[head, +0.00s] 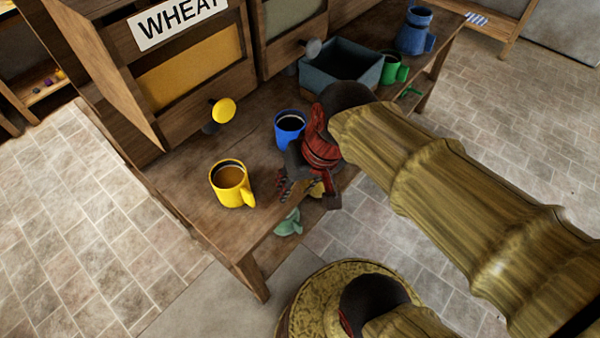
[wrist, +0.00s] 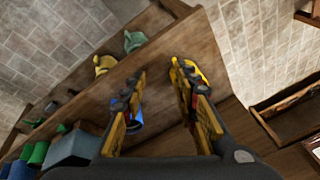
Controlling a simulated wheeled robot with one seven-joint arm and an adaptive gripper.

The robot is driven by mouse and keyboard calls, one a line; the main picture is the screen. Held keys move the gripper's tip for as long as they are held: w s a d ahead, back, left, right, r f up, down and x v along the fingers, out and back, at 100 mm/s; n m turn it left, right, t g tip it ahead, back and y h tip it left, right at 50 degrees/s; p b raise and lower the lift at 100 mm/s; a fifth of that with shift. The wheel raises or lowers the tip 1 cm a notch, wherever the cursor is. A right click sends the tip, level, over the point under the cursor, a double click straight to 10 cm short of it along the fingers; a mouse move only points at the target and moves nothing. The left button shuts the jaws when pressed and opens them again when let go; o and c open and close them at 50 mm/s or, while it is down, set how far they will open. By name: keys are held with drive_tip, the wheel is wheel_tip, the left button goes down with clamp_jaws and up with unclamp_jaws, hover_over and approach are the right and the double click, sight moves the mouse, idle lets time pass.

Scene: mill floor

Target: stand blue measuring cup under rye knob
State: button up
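The blue measuring cup (head: 291,127) stands upright on the wooden bench, just behind my gripper in the head view. In the wrist view the blue cup (wrist: 136,122) is partly hidden by the left finger. My gripper (head: 308,190) is above the bench's front edge. Its fingers (wrist: 157,70) are apart with nothing between the tips. A yellow knob (head: 223,110) is on the bin labelled WHEAT, and a grey knob (head: 313,48) is on the bin to its right. No rye label shows.
A yellow cup (head: 230,184) stands left of my gripper. A blue-grey open box (head: 341,70), a green cup (head: 395,69) and a blue jug (head: 414,32) stand farther right. Green (wrist: 134,41) and yellow (wrist: 103,65) pieces lie beyond the bench edge, apparently lower down.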

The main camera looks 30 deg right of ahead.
drive_tip(key=r+n+t, duration=0.1)
drive_tip(key=r, duration=0.1)
drive_tip(key=d+r+n+t+h, duration=0.1)
drive_tip(key=r, duration=0.1)
drive_tip(key=shift+s, duration=0.2)
